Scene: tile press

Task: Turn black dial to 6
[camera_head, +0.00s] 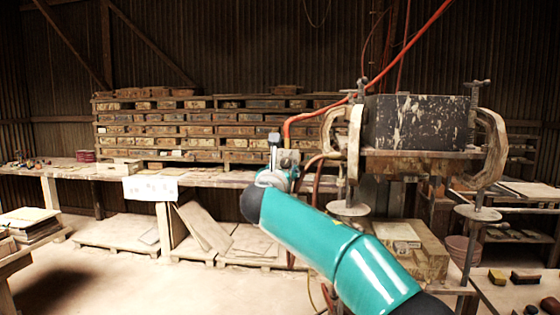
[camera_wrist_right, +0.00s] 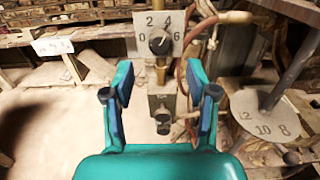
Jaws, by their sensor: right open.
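The black dial (camera_wrist_right: 159,42) is on a light plate (camera_wrist_right: 148,24) marked 0, 2, 4 and 6, near the top of the right wrist view. Its pale pointer mark is too small to read surely. My right gripper (camera_wrist_right: 160,88) is open and empty, with its two teal and blue fingers apart. The dial shows beyond the gap between the fingertips and is not held. In the head view my teal right arm reaches up from the lower right, and the dial's face cannot be made out there. My left gripper is not in view.
A lower box (camera_wrist_right: 163,103) with a black knob sits below the dial. A plate marked 12, 10 and 8 (camera_wrist_right: 280,110) is at right. Hoses (camera_wrist_right: 184,75) run beside the dial. The press (camera_head: 415,122) stands right of my arm; a long bench (camera_head: 90,170) runs left.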

